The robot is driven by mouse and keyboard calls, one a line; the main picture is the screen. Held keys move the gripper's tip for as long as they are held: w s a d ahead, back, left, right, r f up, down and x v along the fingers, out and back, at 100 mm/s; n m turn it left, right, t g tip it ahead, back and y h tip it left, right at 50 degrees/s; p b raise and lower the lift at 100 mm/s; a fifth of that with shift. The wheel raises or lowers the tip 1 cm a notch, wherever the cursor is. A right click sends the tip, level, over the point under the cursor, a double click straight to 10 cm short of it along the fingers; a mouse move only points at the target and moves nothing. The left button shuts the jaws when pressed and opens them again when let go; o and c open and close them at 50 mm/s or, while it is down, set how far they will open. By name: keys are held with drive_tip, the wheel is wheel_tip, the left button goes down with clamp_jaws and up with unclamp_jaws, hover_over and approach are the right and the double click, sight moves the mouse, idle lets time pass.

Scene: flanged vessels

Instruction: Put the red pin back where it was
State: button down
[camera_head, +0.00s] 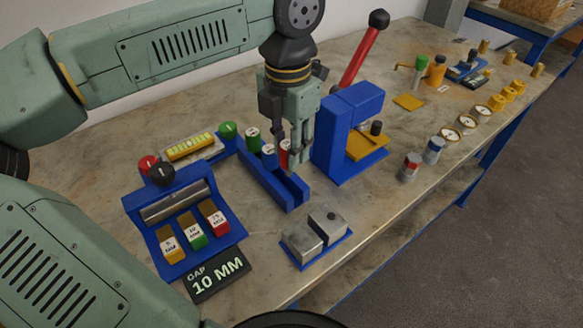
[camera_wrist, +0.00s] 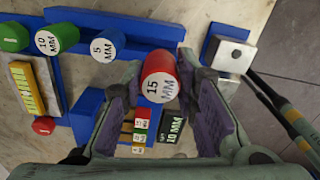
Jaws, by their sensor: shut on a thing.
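The red pin (camera_head: 284,150), with a white top marked 15 MM, is between the fingers of my gripper (camera_head: 296,160). In the wrist view the red pin (camera_wrist: 160,78) is gripped between both finger pads. My gripper is over the long blue rack (camera_head: 291,192). The wrist view shows the blue pin (camera_wrist: 106,46) and a green 10 MM pin (camera_wrist: 55,39). The fingers partly hide the red pin, and I cannot tell whether its lower end touches the rack.
A blue press (camera_head: 346,125) with a red lever stands close right of my gripper. A blue fixture (camera_head: 185,235) with coloured blocks and a GAP 10 MM sign (camera_head: 218,275) are at front left. Metal blocks (camera_head: 315,238) sit near the front edge. More small parts lie farther right.

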sight(289, 175)
wheel_tip(289, 175, down, 5)
drive_tip(key=shift+f+p, duration=0.15)
drive_tip(key=shift+p, duration=0.3)
drive_tip(key=shift+f+b, duration=0.4)
drive_tip(key=shift+b, duration=0.2)
drive_tip(key=shift+f, duration=0.1)
drive_tip(key=c, duration=1.3)
unclamp_jaws()
